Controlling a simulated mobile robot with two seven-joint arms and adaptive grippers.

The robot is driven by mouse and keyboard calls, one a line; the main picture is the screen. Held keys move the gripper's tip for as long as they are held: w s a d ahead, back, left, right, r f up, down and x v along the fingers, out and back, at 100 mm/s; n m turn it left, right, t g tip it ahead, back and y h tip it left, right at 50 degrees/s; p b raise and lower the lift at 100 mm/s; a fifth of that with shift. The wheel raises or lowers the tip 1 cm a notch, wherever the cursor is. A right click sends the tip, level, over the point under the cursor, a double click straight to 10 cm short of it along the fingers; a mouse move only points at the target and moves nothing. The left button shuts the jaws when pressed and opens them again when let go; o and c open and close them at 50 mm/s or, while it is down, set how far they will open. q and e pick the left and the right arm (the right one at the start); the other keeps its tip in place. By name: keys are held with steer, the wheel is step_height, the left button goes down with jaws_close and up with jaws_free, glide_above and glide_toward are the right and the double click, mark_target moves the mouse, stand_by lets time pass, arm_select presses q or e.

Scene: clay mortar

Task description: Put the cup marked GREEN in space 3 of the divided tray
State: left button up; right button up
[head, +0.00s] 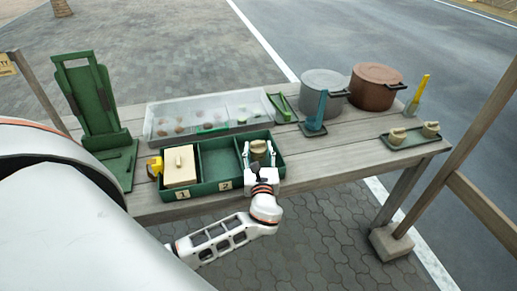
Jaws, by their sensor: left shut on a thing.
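The divided tray (207,188) is dark green and stands near the table's front edge. Labels 1 and 2 show on its front. The right compartment's label is hidden behind my gripper. My left gripper (260,158) is shut on a small tan cup (259,147) at the right compartment. I cannot tell whether the cup touches the tray floor, and no GREEN marking is readable on it. The middle compartment (218,163) is empty. The left one holds a cream block with a handle (180,166). My right gripper is not in view.
A clear case (165,132) with several small items lies behind the tray. A grey pot (321,92) and a brown pot (376,86) stand at the back right. A green stand (90,107) is at left.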

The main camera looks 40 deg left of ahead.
arm_select(q)
steer(key=shift+f, duration=0.2)
steer(key=o, duration=1.1)
steer(key=shift+r, duration=0.1)
steer(key=shift+r, duration=0.35)
steer(key=v, duration=1.2)
steer(key=shift+d+r, duration=0.1)
steer(key=shift+r, duration=0.1)
